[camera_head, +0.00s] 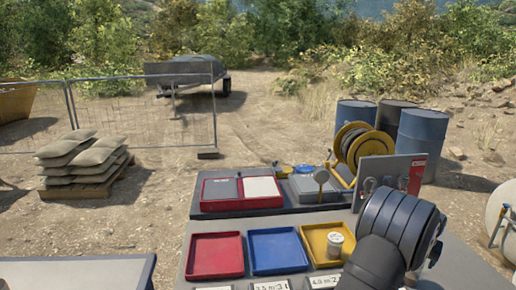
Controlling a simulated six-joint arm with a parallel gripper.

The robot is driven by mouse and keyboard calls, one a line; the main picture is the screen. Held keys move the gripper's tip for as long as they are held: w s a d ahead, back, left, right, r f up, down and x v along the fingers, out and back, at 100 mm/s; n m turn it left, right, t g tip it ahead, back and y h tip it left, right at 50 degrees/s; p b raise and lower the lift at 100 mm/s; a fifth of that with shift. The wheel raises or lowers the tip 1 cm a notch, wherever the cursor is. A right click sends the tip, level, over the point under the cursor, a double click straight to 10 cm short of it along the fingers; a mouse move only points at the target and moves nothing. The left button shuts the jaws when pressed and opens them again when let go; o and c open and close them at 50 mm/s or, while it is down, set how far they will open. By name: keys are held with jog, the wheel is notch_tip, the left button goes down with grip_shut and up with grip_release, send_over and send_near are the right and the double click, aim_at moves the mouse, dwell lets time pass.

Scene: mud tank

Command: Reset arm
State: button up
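A dark ribbed cylindrical joint and a black link at the lower right are part of my own arm. They stand in front of the right part of the grey workbench (440,270). My gripper's fingers do not show in this view, so I cannot see whether it holds anything.
Red (215,256), blue (277,251) and yellow (327,243) trays lie on the bench; a white jar (335,245) stands in the yellow one. Behind are a red two-part tray (241,204), a yellow reel (351,142), a tool panel (408,172) and blue drums (421,145).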

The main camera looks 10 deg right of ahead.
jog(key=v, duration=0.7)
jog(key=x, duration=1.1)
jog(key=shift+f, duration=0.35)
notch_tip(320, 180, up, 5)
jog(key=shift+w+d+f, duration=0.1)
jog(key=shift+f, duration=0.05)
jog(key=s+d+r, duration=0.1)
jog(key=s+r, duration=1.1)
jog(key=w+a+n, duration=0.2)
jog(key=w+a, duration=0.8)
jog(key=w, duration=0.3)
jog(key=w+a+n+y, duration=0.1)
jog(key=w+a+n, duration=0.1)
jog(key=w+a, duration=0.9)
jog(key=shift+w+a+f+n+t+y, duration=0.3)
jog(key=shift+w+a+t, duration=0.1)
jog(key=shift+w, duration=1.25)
